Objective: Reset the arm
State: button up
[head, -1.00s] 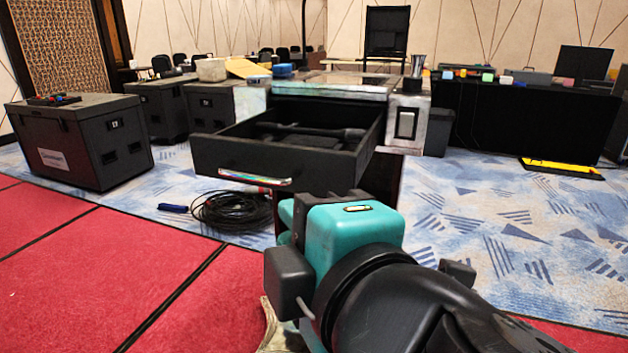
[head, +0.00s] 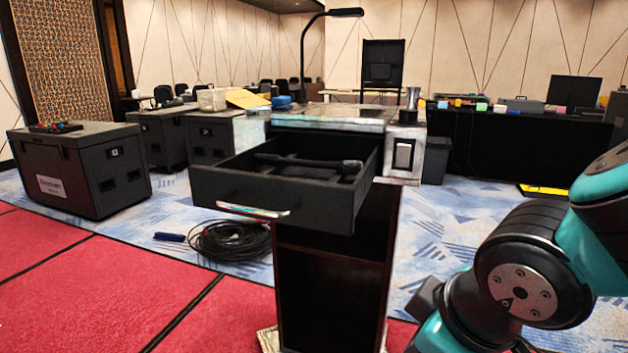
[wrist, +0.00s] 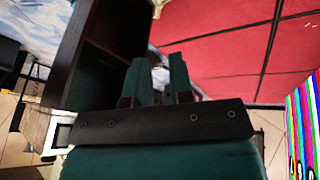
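My gripper (wrist: 159,80) shows in the wrist view with its two teal fingers apart and nothing held between them. In the head view my teal and black arm (head: 525,270) is folded at the lower right; the fingers cannot be made out there. A dark cabinet (head: 330,305) stands in the middle with its black drawer (head: 270,210) pulled open. A dark long holder-like shape lies inside the drawer. The cabinet's dark side also shows at the left of the wrist view (wrist: 100,60), close to my gripper. My arm is right of the cabinet.
A coil of black cable (head: 230,240) lies on the floor left of the cabinet. A black case (head: 80,170) stands at the left. A black-draped table (head: 520,150) with small coloured items stands at the back right. Red carpet (head: 110,290) at the front left is clear.

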jog(key=s+d+r+m+g+y+p, duration=0.2)
jog(key=s+r+m+g+y, duration=0.1)
jog(key=s+r+g, duration=0.25)
notch_tip(320, 180, up, 19)
jog(key=p, duration=1.9)
jog(key=shift+s+d+t, duration=0.15)
jog(key=shift+s+t, duration=0.05)
jog(key=shift+t, duration=0.25)
